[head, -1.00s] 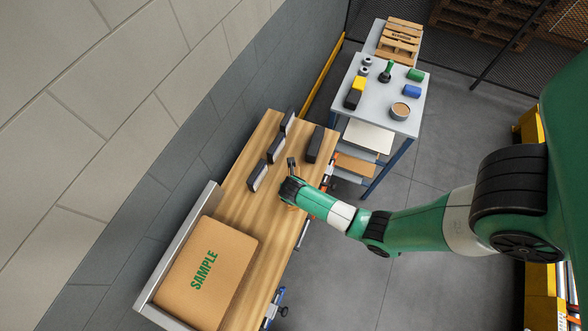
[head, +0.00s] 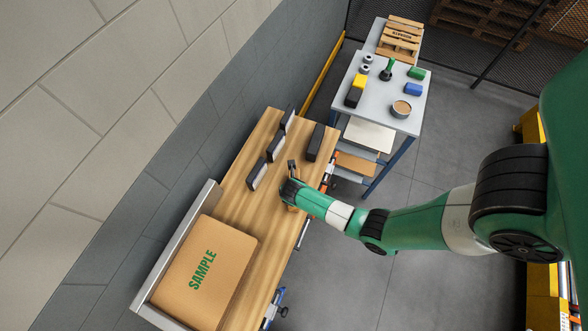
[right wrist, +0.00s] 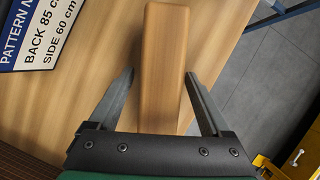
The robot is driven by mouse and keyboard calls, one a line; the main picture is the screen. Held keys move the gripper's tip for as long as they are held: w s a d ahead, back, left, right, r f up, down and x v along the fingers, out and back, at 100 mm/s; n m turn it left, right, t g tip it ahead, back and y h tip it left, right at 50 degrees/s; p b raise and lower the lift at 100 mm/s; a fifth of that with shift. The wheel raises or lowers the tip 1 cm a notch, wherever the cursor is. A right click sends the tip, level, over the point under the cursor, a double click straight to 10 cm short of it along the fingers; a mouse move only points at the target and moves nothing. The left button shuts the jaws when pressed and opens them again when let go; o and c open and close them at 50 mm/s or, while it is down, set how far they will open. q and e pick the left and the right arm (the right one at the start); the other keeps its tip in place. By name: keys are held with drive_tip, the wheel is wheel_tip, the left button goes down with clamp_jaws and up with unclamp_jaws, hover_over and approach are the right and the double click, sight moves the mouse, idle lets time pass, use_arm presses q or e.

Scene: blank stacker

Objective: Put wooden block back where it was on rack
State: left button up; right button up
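A long wooden block (right wrist: 163,65) lies in the right wrist view between the two fingers of my right gripper (right wrist: 160,78). The fingers are apart, one along each side of the block, and the left one shows a gap to it. In the head view my right gripper (head: 291,168) is low over the wooden bench (head: 237,207), near its right edge. The arm hides most of the block there. My left gripper is out of view. A blue-legged stand with shelves (head: 369,135) is beyond the bench; I cannot tell whether it is the rack.
Dark upright pieces (head: 257,174) stand in a row left of my right gripper. A dark block (head: 315,143) lies beyond it. A printed sign (right wrist: 45,30) lies left of the wooden block.

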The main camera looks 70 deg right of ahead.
drive_tip(key=shift+r, duration=0.1)
drive_tip(key=shift+a+r, duration=0.1)
drive_tip(key=shift+r, duration=0.3)
drive_tip(key=p+v, duration=0.4)
drive_tip(key=v, duration=0.7)
drive_tip(key=shift+s+a+r, duration=0.1)
drive_tip(key=shift+a, duration=0.1)
